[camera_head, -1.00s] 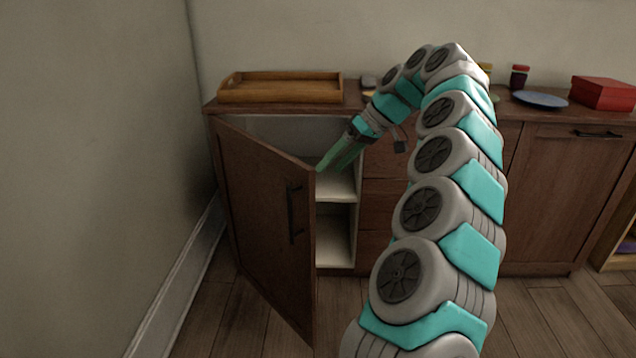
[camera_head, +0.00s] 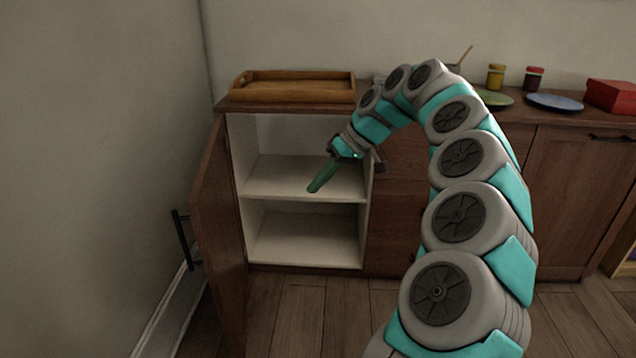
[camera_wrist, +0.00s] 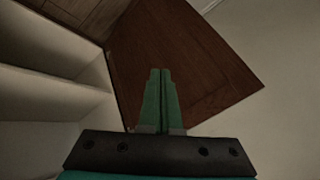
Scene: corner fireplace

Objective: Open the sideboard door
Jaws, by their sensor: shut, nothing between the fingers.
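The sideboard (camera_head: 400,215) stands against the back wall. Its left door (camera_head: 220,230) is swung wide open on its left edge, towards the left wall, with its dark handle (camera_head: 183,240) on the far side from me. The two-shelf white interior (camera_head: 300,235) is exposed and its shelves look empty. My gripper (camera_head: 314,189) is shut and empty in front of the open compartment, apart from the door in the head view. In the wrist view my gripper's fingers (camera_wrist: 161,100) are together, with the door's brown panel (camera_wrist: 175,50) behind them.
A wooden tray (camera_head: 292,88) lies on the sideboard top at left. Plates (camera_head: 553,102), jars (camera_head: 495,76) and a red box (camera_head: 611,96) stand at right. The left wall (camera_head: 100,150) is close to the door. Wooden floor in front is clear.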

